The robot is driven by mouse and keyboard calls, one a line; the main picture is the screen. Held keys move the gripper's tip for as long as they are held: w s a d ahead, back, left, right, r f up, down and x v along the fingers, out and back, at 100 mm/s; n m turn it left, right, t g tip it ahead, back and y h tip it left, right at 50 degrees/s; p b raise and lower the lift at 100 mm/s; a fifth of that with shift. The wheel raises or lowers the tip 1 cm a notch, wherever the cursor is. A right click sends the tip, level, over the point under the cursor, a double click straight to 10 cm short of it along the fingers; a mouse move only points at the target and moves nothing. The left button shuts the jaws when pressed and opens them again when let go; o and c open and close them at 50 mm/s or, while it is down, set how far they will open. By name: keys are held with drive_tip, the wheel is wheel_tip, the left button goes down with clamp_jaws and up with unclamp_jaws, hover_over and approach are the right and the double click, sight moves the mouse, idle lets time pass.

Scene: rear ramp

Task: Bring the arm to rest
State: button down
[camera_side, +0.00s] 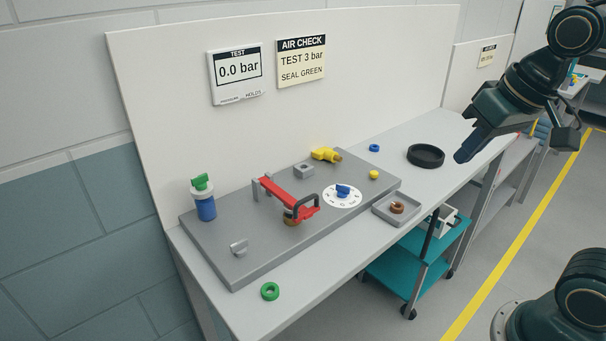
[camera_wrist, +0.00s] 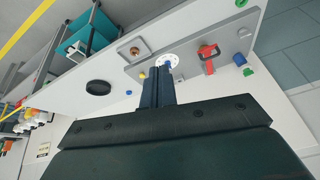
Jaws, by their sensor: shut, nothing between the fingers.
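My gripper (camera_side: 463,155) is at the upper right of the side view, raised near the right end of the bench. Its fingers are shut with nothing between them. In the wrist view the closed fingers (camera_wrist: 160,80) point toward the bench and overlap part of the grey plate. The nearest thing below it in the side view is a black round dish (camera_side: 425,156), and the two are apart. The grey plate (camera_side: 235,272) carries a red lever clamp (camera_side: 290,195), a blue knob on a white dial (camera_side: 342,191) and a yellow fitting (camera_side: 325,154).
A blue cylinder with a green top (camera_side: 205,200) stands at the plate's left. A green ring (camera_side: 270,291) and a blue ring (camera_side: 374,148) lie on the bench. A small grey tray (camera_side: 378,211) holds a brown ring (camera_side: 397,207). A teal cart (camera_side: 388,275) stands below the front edge.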

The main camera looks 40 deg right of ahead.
drive_tip(key=s+f+n, duration=0.1)
drive_tip(key=s+n, duration=0.1)
drive_tip(key=s, duration=0.1)
drive_tip(key=s+a+f, duration=0.1)
drive_tip(key=s, duration=0.1)
drive_tip(key=shift+a+f+n+t, duration=0.1)
drive_tip(key=shift+f+n+t, duration=0.25)
drive_tip(key=shift+n+t, duration=0.05)
drive_tip(key=c, duration=2.2)
unclamp_jaws()
